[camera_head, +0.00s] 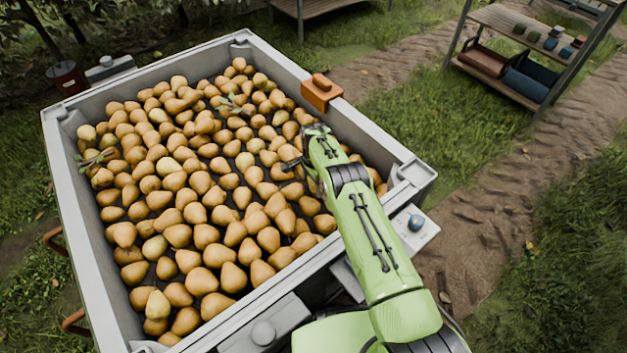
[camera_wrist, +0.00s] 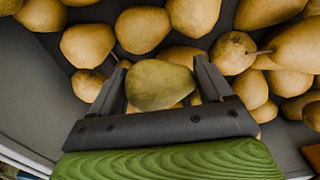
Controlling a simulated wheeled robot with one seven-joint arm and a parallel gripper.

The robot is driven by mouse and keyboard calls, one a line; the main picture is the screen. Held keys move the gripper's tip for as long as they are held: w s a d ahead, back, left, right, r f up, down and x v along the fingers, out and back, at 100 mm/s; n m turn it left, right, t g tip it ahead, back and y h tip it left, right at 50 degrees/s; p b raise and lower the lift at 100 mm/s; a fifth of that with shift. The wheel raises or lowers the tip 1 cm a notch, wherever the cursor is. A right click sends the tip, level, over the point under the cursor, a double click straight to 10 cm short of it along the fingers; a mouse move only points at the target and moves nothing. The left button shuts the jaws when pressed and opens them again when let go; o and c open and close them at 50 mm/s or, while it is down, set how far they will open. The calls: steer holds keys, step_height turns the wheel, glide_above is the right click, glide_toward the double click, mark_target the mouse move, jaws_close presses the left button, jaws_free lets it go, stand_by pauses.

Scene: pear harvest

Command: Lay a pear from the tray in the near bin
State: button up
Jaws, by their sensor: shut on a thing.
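A large grey-walled container (camera_head: 75,195) full of yellow-brown pears (camera_head: 205,237) fills the left and middle of the head view. It is the only pear-filled container I see; I cannot tell whether it is the tray or the near bin. My gripper (camera_head: 292,164) reaches over its right side, low over the pears. In the wrist view my gripper (camera_wrist: 160,66) is shut on a greenish-yellow pear (camera_wrist: 160,86), which sits between the two dark fingers. Other pears lie close around and beyond the fingers. Whether the held pear touches them is unclear.
An orange block (camera_head: 321,92) sits on the container's right rim. A few leafy twigs (camera_head: 232,106) lie among the pears. A wooden shelf (camera_head: 515,55) with boxes and cups stands at the upper right. A dark red bucket (camera_head: 66,78) stands at the upper left. Grass and a dirt path lie right.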

steer(key=shift+d+f, duration=0.1)
steer(key=shift+f, duration=0.85)
stand_by(0.3)
steer(key=o, duration=1)
steer(key=shift+r, duration=0.1)
